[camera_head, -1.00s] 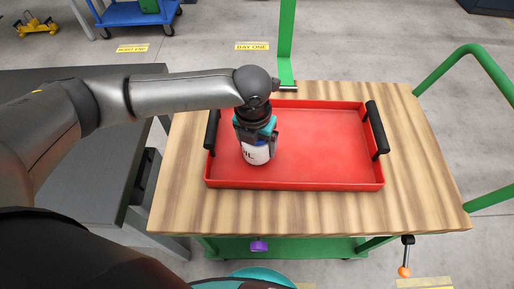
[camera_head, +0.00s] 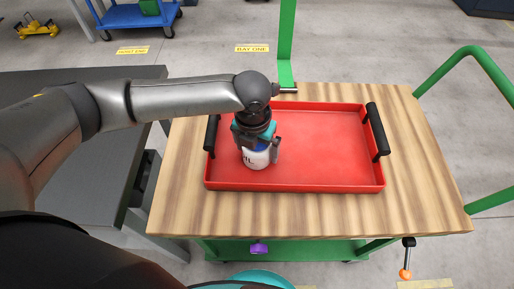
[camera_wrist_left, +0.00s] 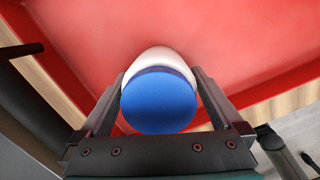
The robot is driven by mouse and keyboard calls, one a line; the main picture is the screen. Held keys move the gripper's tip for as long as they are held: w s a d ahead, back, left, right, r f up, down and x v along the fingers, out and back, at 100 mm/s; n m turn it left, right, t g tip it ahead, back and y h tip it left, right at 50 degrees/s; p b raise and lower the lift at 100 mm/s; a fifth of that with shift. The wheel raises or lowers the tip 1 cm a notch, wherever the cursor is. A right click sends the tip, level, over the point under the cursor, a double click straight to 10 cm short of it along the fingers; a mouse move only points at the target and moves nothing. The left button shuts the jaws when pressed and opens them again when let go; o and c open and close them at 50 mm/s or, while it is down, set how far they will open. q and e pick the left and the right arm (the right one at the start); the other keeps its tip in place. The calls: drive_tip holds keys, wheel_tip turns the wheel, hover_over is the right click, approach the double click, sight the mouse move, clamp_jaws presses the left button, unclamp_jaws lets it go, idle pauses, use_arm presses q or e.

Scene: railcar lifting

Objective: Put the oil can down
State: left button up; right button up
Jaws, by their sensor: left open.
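The oil can (camera_head: 257,158) is white with a blue top and stands upright in the left part of the red tray (camera_head: 320,183). In the left wrist view the can's blue top (camera_wrist_left: 158,100) sits between the two fingers. My left gripper (camera_head: 258,147) is open around the can from above, with a finger on each side; the wrist view shows the same gripper (camera_wrist_left: 160,95). The can's base is partly hidden, but it appears to rest on the tray floor. My right gripper is not in view.
The tray has black handles (camera_head: 377,128) at both ends and lies on a wooden-topped cart (camera_head: 425,205) with green rails (camera_head: 475,60). The tray's middle and right are empty. A dark grey bench (camera_head: 70,170) stands at the left.

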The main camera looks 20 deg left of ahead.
use_arm(q)
drive_tip(key=r+p, duration=0.1)
drive_tip(key=r, duration=0.2)
drive_tip(key=r+p, duration=0.1)
drive_tip(key=r, duration=0.2)
drive_tip(key=s+r+p, duration=0.1)
drive_tip(key=r, duration=0.3)
drive_tip(key=shift+a+r, duration=0.1)
drive_tip(key=shift+s+r, duration=0.15)
drive_tip(key=shift+r, duration=0.45)
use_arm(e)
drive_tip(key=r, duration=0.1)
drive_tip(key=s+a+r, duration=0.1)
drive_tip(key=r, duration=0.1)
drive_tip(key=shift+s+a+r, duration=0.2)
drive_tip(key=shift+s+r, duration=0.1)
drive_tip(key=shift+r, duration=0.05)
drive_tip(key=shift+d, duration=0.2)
